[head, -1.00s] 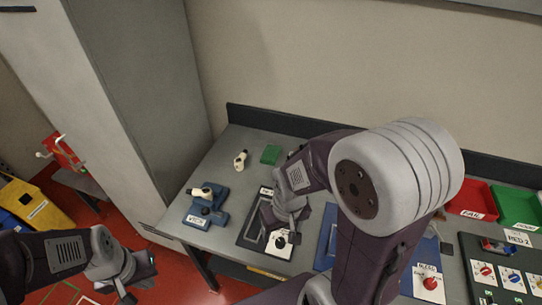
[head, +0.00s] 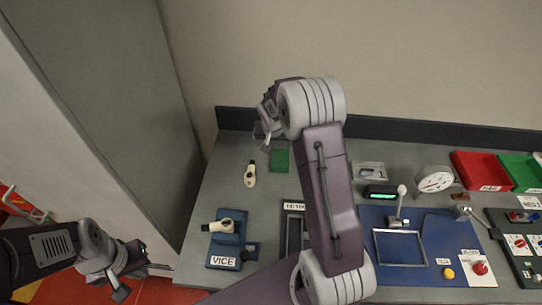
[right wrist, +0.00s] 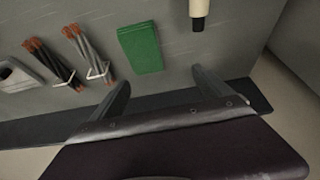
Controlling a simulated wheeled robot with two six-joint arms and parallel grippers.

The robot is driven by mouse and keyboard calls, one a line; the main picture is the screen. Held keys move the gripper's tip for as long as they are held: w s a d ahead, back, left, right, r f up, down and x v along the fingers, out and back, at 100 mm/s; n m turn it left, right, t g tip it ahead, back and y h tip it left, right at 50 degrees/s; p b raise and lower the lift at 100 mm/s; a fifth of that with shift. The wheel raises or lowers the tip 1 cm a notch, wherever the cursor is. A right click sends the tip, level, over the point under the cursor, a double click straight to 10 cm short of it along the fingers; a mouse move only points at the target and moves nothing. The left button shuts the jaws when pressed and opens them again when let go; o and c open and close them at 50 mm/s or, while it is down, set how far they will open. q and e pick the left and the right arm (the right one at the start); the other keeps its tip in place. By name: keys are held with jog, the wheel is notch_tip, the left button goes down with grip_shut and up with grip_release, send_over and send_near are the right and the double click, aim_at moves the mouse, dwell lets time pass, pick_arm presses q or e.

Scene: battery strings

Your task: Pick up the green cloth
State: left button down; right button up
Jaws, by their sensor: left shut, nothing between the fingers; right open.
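The green cloth (head: 279,161) lies flat and folded on the grey bench near its back edge, left of my right arm in the head view. In the right wrist view the cloth (right wrist: 140,48) lies beyond the fingertips, between them from side to side. My right gripper (head: 262,132) is open and empty, above the back edge of the bench, apart from the cloth. Its two fingers show in the right wrist view (right wrist: 160,82). My left gripper (head: 160,267) is shut and empty, off the left end of the bench, far from the cloth.
A white-and-black tool (head: 250,175) lies left of the cloth. Two bundles of orange-tipped rods (right wrist: 88,54) lie on its other side. A blue vice (head: 227,241) is at the bench's front left. The bench's back ledge (head: 400,129) and the wall stand close behind.

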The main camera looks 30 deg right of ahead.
aim_at(281, 157)
jog(key=s+d, duration=0.1)
jog(key=s+d+f, duration=0.1)
jog(key=s, duration=0.1)
jog(key=shift+d, duration=0.25)
jog(key=w+f, duration=0.2)
jog(key=f, duration=0.1)
jog(key=shift+a+f+p, duration=0.15)
jog(key=shift+p, duration=0.2)
jog(key=shift+w+f, duration=0.15)
jog(key=shift+w, duration=0.05)
jog(key=f, duration=0.2)
jog(key=d+f+p, duration=0.1)
jog(key=f, duration=0.1)
jog(key=shift+w+d+f, duration=0.1)
jog(key=shift+w+d, duration=0.1)
jog(key=shift+w+f, duration=0.2)
jog(key=shift+w, duration=0.1)
pick_arm(q)
jog(key=shift+s+d+r, duration=0.2)
jog(key=shift+s+r, duration=0.25)
jog(key=shift+r, duration=0.1)
jog(key=shift+s+d+r, duration=0.2)
jog(key=shift+s+r, duration=0.2)
jog(key=shift+r, duration=0.15)
jog(key=shift+s, duration=0.2)
pick_arm(e)
jog(key=shift+s, duration=0.2)
pick_arm(q)
jog(key=shift+f, duration=0.15)
